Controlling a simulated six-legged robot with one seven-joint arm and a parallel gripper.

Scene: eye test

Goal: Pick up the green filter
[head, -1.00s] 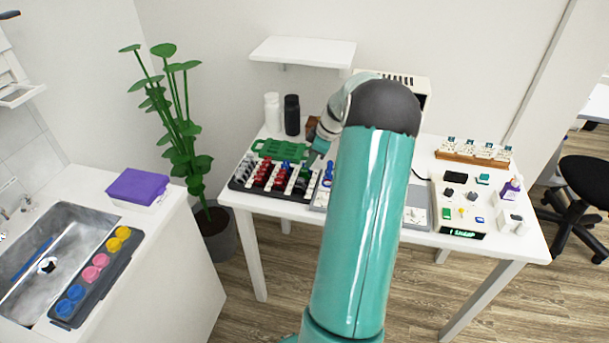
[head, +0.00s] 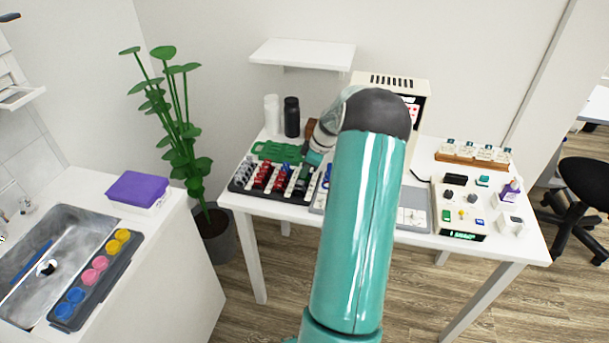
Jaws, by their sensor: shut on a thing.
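A dark rack (head: 240,186) of small coloured pieces in rows, grey, red and others, stands at the left front of the white table. My gripper (head: 302,184) is low over the right end of this rack, seen small from behind and above. It is shut on a small piece there, which seems to be the green filter. The fingers and my wrist hide most of that piece, and I cannot tell whether it is clear of its slot. My teal arm hides the middle of the table.
A green tray (head: 272,151) lies behind the rack. A white bottle (head: 272,115) and a black bottle (head: 292,117) stand behind it. A panel with small parts (head: 457,208) and a wooden rack (head: 470,157) are at the right. A shelf (head: 303,54) hangs above.

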